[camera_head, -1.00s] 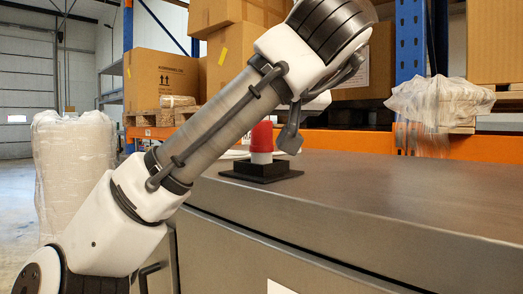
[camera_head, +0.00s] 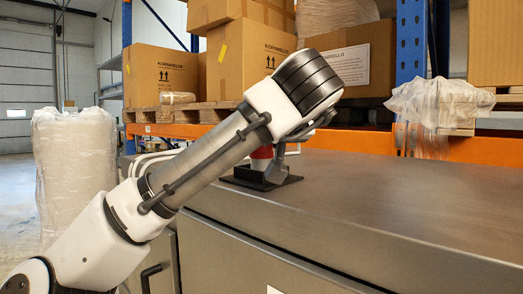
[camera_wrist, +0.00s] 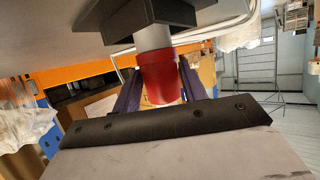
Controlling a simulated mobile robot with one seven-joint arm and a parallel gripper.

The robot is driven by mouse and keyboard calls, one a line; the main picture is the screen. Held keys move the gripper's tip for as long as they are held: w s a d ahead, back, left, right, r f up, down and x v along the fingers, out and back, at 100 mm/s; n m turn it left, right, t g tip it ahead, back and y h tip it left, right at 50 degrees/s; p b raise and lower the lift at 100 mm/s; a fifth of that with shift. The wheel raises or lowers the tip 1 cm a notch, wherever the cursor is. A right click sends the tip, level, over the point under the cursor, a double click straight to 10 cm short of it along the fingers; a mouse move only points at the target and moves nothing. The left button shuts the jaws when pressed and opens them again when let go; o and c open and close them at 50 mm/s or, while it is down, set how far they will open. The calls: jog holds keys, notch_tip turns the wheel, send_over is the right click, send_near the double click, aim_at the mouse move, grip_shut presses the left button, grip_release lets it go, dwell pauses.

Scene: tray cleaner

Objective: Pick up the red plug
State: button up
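The red plug (camera_head: 262,152) stands upright on a white stem, on a black square base (camera_head: 243,175) on the metal cabinet top. My gripper (camera_head: 268,165) is down at the plug, with a grey finger showing at its right side. In the wrist view the red plug (camera_wrist: 159,79) lies between the two fingers of my gripper (camera_wrist: 160,85), one on each side. No clear gap shows between fingers and plug, so I cannot tell whether they press on it. The white stem (camera_wrist: 153,37) and black base (camera_wrist: 150,14) also show there. My arm hides part of the plug in the head view.
The metal cabinet top (camera_head: 400,200) is clear to the right. An orange-beamed rack with cardboard boxes (camera_head: 250,60) and a wrapped pallet load (camera_head: 440,100) stands behind. A wrapped column (camera_head: 75,170) stands at left.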

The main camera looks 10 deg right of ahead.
jog(key=c, duration=0.5)
jog(key=shift+r, duration=0.15)
